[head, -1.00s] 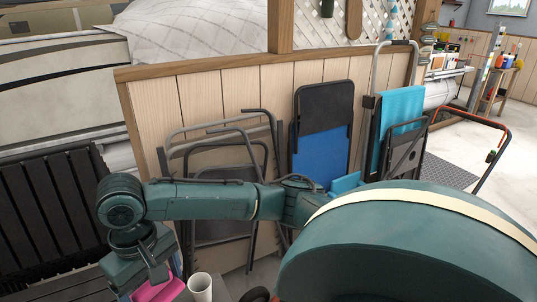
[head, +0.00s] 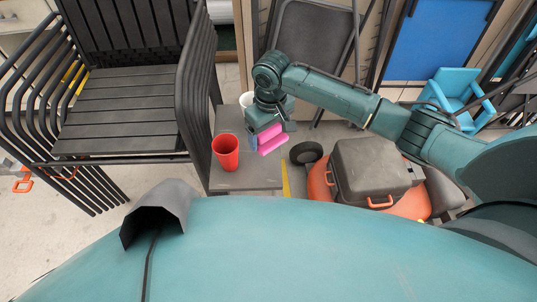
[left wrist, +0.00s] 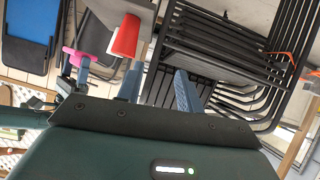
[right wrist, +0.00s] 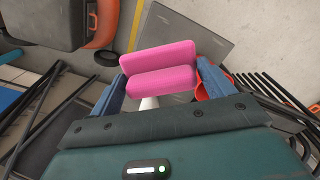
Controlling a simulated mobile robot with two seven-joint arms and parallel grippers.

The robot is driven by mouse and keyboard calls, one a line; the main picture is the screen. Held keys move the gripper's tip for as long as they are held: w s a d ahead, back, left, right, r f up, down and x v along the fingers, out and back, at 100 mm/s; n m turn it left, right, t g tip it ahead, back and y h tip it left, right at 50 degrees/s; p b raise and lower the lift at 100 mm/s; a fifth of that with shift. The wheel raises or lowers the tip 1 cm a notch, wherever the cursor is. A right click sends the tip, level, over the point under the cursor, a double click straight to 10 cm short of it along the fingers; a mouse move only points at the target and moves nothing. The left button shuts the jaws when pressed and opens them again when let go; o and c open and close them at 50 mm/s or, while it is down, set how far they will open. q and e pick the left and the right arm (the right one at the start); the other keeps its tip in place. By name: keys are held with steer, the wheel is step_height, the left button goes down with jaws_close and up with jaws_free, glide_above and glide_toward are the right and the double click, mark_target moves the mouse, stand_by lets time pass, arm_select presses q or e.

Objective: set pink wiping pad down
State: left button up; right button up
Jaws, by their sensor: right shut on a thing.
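The pink wiping pad (head: 272,140) is in my right gripper (head: 268,128), at the right side of a small grey table (head: 245,179). In the right wrist view, the pad (right wrist: 158,68) spans the space between the fingers of my right gripper (right wrist: 160,85). I cannot tell whether the pad touches the table. A red cup (head: 226,152) stands on the table to the left of the pad. A white cup (head: 246,99) is partly hidden behind the gripper. In the left wrist view, my left gripper (left wrist: 158,88) is open and empty, with the red cup (left wrist: 126,36) beyond it.
A black slatted bench or chair stack (head: 120,115) stands left of the table. A grey case (head: 372,168) with orange handles is to the right, beside a dark wheel (head: 306,153). A small blue chair (head: 455,95) stands further right. The table's front part is bare.

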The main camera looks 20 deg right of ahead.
arm_select(q)
steer(key=shift+d+f+b, duration=0.25)
steer(key=shift+f+b, duration=0.2)
steer(key=shift+b, duration=0.3)
arm_select(e)
step_height(320, 180, down, 7)
steer(key=n, duration=0.1)
steer(key=shift+w+a+n, duration=0.3)
steer(key=shift+w+a, duration=0.1)
steer(key=shift+a, duration=0.05)
steer(key=shift+s+f+b, duration=0.1)
steer(key=shift+f+b, duration=0.35)
steer(key=shift+f, duration=1.65)
arm_select(q)
steer(key=shift+f, duration=0.4)
arm_select(e)
steer(key=shift+f, duration=0.5)
arm_select(q)
steer(key=shift+f, duration=0.1)
arm_select(e)
steer(key=shift+f, duration=0.15)
arm_select(q)
steer(key=shift+d+h+b, duration=0.1)
steer(key=shift+h+b, duration=0.2)
steer(key=shift+b, duration=0.15)
arm_select(e)
steer(key=shift+f, duration=0.6)
